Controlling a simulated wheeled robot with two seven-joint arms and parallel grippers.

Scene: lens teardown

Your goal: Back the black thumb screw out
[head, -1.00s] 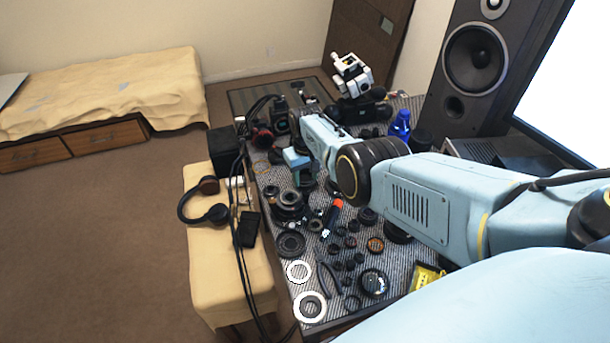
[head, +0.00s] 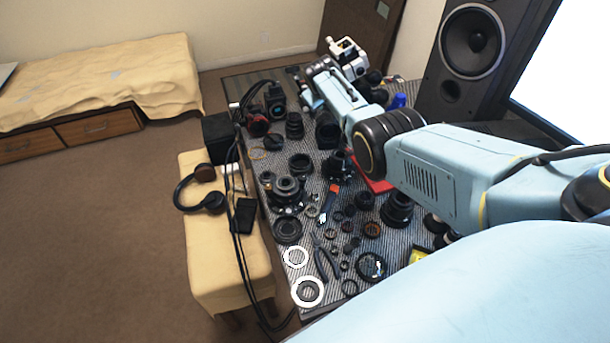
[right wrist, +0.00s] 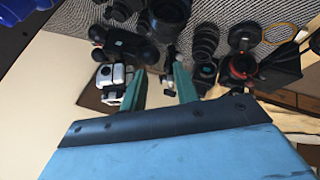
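My right arm reaches in from the right across the table, and its gripper (head: 304,92) is at the far end, left of a white device (head: 347,57). In the right wrist view its two green fingers (right wrist: 160,78) stand apart. A small dark part with a pale piece (right wrist: 168,80) shows between them, nearer the right finger; I cannot tell whether it touches. The white device (right wrist: 112,78) shows just left of the left finger. I cannot pick out the black thumb screw with certainty in either view. My left gripper is not in view.
The striped mat (head: 299,273) is crowded with lens parts and rings. A red flat item (head: 378,184) lies under my arm. A blue bottle (head: 398,101) and a speaker (head: 470,62) stand to the right. A bench with headphones (head: 202,190) is at the left.

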